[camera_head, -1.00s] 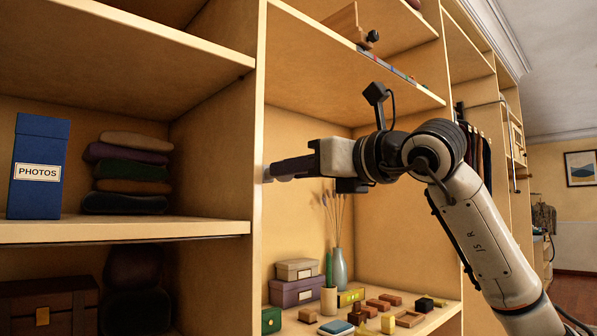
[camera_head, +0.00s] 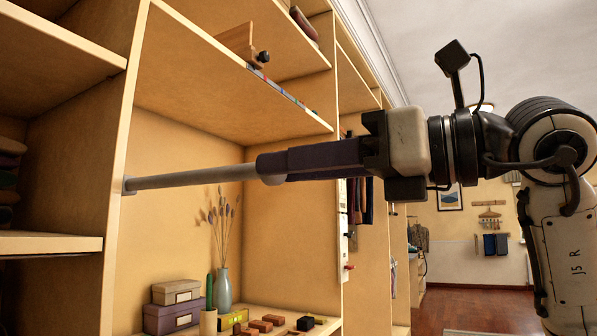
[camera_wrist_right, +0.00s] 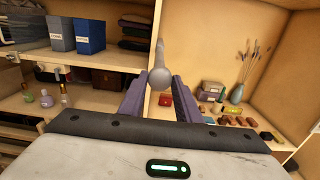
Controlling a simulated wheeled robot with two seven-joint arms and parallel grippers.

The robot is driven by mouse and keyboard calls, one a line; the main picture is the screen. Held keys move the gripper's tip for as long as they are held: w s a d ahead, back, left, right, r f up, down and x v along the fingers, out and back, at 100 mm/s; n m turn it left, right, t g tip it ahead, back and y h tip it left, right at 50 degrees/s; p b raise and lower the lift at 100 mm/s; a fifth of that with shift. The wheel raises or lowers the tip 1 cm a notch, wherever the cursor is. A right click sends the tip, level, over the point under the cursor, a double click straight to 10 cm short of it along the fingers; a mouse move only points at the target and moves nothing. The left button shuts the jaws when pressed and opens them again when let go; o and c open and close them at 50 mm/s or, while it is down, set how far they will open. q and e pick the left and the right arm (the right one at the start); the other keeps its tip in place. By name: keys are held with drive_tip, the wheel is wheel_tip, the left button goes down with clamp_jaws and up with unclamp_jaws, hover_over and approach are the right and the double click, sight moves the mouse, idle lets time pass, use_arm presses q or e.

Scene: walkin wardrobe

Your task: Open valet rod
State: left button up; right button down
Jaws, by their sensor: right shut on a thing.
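The valet rod (camera_head: 195,177) is a grey metal bar sticking out from a mount on the front edge of the upright wooden panel (camera_head: 117,150). A long length of it shows in the head view. My right gripper (camera_head: 268,166) is shut on the knob at the rod's outer end, well away from the panel. In the right wrist view the rod's rounded knob (camera_wrist_right: 160,77) sits between the purple-grey fingers (camera_wrist_right: 157,92), with the rod running away behind it. My left gripper is not in view.
Right of the panel, a lower shelf holds stacked boxes (camera_head: 173,320), a vase (camera_head: 223,290) with dried stems and small wooden boxes. A drawer with a dark knob (camera_head: 263,57) juts out above. Open floor (camera_head: 480,310) lies at the right.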

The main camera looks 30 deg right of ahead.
drive_tip(key=shift+s+d, duration=0.2)
drive_tip(key=shift+s, duration=0.3)
drive_tip(key=c, duration=1.3)
unclamp_jaws()
drive_tip(key=shift+d, duration=0.1)
drive_tip(key=v, duration=1)
drive_tip(key=shift+b, duration=0.3)
drive_tip(key=shift+f, duration=0.1)
